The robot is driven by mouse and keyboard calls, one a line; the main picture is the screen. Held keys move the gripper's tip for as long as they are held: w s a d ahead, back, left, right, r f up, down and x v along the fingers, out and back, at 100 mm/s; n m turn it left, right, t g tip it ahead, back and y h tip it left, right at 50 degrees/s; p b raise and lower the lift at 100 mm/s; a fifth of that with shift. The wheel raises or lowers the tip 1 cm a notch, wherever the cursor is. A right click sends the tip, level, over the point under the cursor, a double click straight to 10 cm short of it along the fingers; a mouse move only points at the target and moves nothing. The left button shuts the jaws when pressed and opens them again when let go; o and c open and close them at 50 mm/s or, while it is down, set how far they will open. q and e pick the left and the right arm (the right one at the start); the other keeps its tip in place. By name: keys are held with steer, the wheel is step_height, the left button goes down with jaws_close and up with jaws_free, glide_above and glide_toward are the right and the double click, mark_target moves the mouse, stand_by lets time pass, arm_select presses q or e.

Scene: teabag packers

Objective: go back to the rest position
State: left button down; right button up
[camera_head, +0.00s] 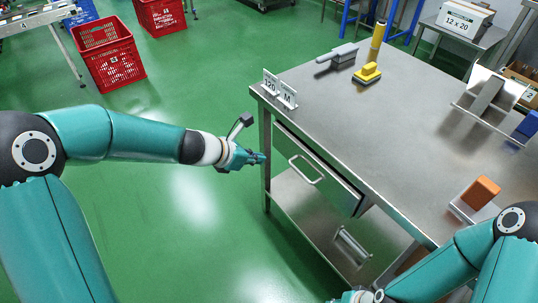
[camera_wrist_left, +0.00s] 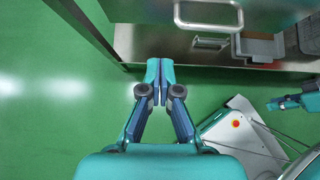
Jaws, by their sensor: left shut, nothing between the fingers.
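My left gripper (camera_head: 258,158) is shut and empty, in the air beside the left corner of the steel table (camera_head: 400,130). In the left wrist view its fingertips (camera_wrist_left: 160,76) meet, with green floor below and the table's edge just ahead. My right arm comes in from the lower right in the head view. Its gripper end is mostly cut off by the bottom edge there. A teal part of the right arm's end (camera_wrist_left: 290,103) shows at the right of the left wrist view, and its fingers are too small to read.
A drawer with a handle (camera_head: 306,168) faces my left gripper; a lower shelf (camera_head: 295,205) is below. On the table stand label cards (camera_head: 280,88), a grey scoop (camera_head: 338,55), a yellow-topped object (camera_head: 367,73) and an orange block (camera_head: 481,192). Red crates (camera_head: 108,55) stand on open floor.

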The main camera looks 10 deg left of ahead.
arm_select(q)
steer(key=s+d+f+m+g+y, duration=0.25)
steer(key=s+f+m+g, duration=0.55)
steer(key=s+f+m, duration=1.45)
step_height(320, 180, up, 10)
steer(key=s+d+m+t+p, duration=0.1)
steer(key=s+m+p, duration=0.1)
steer(key=p, duration=1.1)
steer(key=shift+s+m, duration=0.25)
steer(key=shift+m, duration=0.6)
steer(key=shift+d+h, duration=0.1)
steer(key=shift+h, duration=0.15)
